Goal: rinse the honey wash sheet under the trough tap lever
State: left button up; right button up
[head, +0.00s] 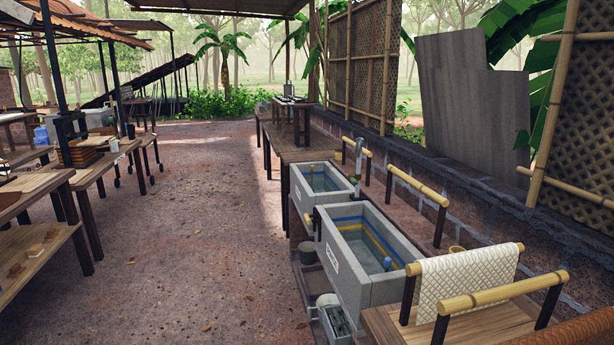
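A cream sheet with a quilted diamond texture (465,281) hangs draped over a bamboo rail at the front right. I cannot tell whether it is the honey wash sheet. A grey trough (341,273) with water inside stands just left of it, and a smaller grey trough (306,203) stands behind. An upright tap-like fitting (358,157) rises beside the smaller trough; its lever is too small to make out. A small blue piece (387,263) shows at the larger trough's right inner side. Neither of my grippers is in view.
Bamboo rails on dark posts (417,186) stand right of the troughs, before a low stone wall (480,205). Wooden tables (60,178) line the left. A wooden bench (490,325) is at the front right. The dirt floor (200,240) between is clear.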

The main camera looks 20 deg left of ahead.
aim_at(350, 178)
jog(key=i+j+u, duration=0.2)
jog(key=i+j, duration=1)
jog(key=j, duration=0.15)
